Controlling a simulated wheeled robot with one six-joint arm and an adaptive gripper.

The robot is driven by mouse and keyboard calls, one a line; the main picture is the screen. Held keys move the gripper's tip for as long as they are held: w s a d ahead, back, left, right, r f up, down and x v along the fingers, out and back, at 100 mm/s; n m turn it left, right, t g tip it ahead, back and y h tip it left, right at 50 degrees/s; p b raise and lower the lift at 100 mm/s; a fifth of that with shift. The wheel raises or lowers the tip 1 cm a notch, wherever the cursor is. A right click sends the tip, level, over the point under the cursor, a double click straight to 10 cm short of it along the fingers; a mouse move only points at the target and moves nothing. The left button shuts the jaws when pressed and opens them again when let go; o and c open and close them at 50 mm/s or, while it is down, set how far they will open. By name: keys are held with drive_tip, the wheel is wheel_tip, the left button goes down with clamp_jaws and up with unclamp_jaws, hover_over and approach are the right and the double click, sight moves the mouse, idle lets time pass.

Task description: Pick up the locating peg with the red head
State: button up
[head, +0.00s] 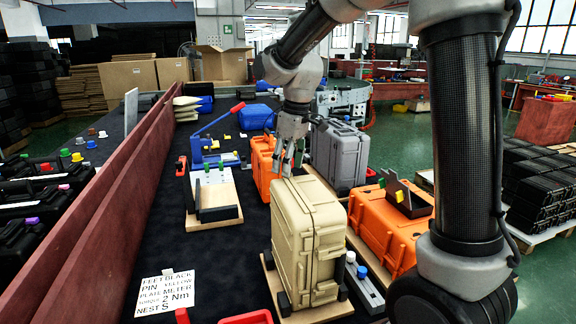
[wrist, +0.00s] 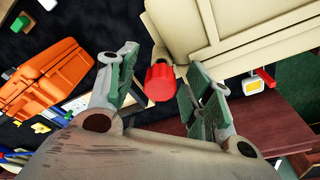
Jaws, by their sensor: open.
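The red head of the locating peg (wrist: 161,82) shows in the wrist view, between my two fingers in the picture and next to the edge of the beige case (wrist: 235,28). The peg's shaft is mostly hidden. My gripper (wrist: 162,77) is open, with one finger left and one right of the red head, and no grip on it is visible. In the head view my gripper (head: 291,158) points down just behind the top of the beige case (head: 308,240). I cannot make out the peg there.
A grey case (head: 340,155) and an orange case (head: 388,225) stand close by on the right. A blue press with a red handle (head: 216,121) and a wooden fixture (head: 212,200) stand to the left. A printed sign (head: 165,293) lies at the front.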

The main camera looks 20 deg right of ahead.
drive_tip(key=shift+c, duration=0.2)
drive_tip(key=c, duration=1)
drive_tip(key=shift+o, duration=0.2)
